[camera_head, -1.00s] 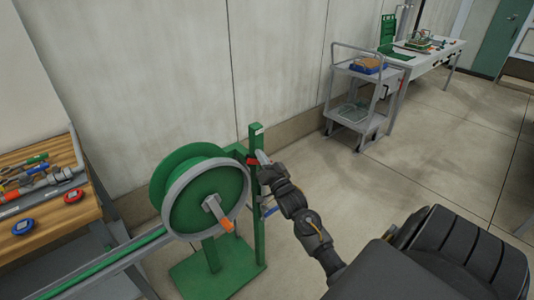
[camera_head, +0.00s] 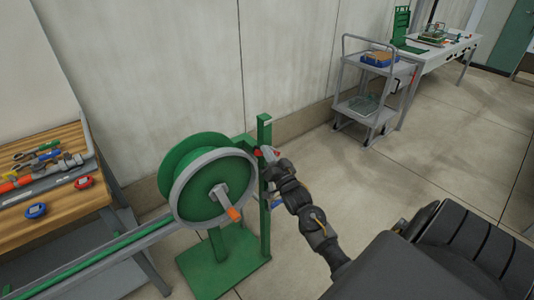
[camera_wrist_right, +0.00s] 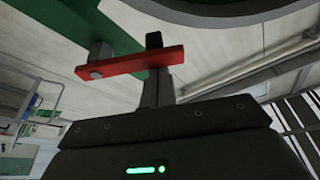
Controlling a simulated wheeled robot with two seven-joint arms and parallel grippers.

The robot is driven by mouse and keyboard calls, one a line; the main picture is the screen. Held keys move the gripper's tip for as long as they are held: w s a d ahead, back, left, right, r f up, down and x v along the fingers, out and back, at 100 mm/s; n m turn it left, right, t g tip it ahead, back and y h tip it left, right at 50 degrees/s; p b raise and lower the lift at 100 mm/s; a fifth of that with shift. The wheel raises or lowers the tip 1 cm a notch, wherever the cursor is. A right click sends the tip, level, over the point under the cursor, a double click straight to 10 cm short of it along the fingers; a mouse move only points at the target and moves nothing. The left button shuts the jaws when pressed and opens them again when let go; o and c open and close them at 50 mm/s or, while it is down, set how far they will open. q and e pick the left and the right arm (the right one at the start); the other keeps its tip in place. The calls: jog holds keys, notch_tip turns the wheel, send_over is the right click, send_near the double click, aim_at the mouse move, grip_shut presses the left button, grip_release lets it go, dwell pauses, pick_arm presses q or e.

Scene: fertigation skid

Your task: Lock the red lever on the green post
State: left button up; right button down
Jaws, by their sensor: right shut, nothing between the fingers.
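The green post (camera_head: 265,195) stands upright beside the hose reel. The red lever (camera_head: 257,152) is small and partly hidden near the post's top in the head view. In the right wrist view the red lever (camera_wrist_right: 130,63) is a flat bar, roughly level in the picture, with a grey bolt (camera_wrist_right: 96,73) near its left end beside the green post (camera_wrist_right: 75,35). My right gripper (camera_head: 268,153) is at the lever's height. Its dark fingers (camera_wrist_right: 154,42) are shut and empty, with the bar crossing in front of them. Whether they touch is unclear. My left gripper is out of view.
The green reel (camera_head: 213,188) with an orange-handled crank (camera_head: 234,213) stands just left of the post. A wooden bench (camera_head: 60,215) with tools is at far left. A grey cart (camera_head: 362,105) stands at the back.

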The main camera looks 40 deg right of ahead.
jog(key=shift+f, duration=0.15)
pick_arm(q)
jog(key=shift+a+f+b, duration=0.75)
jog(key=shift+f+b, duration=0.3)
jog(key=shift+b, duration=0.05)
pick_arm(e)
jog(key=f+n+y, duration=0.1)
jog(key=n, duration=0.1)
jog(key=a+f+n, duration=0.1)
jog(key=n, duration=0.1)
jog(key=f+n+y, duration=0.1)
jog(key=n, duration=0.1)
jog(key=shift+a+t+y, duration=0.3)
jog(key=shift+t, duration=0.1)
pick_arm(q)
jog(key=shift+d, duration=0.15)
pick_arm(e)
notch_tip(320, 180, up, 4)
jog(key=r+p, duration=0.1)
jog(key=p, duration=0.3)
pick_arm(q)
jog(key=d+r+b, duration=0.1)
jog(key=b, duration=0.1)
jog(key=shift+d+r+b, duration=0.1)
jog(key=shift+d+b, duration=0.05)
jog(key=shift+b, duration=0.2)
pick_arm(e)
jog(key=v, duration=1)
jog(key=shift+d+f, duration=0.2)
jog(key=shift+f, duration=0.25)
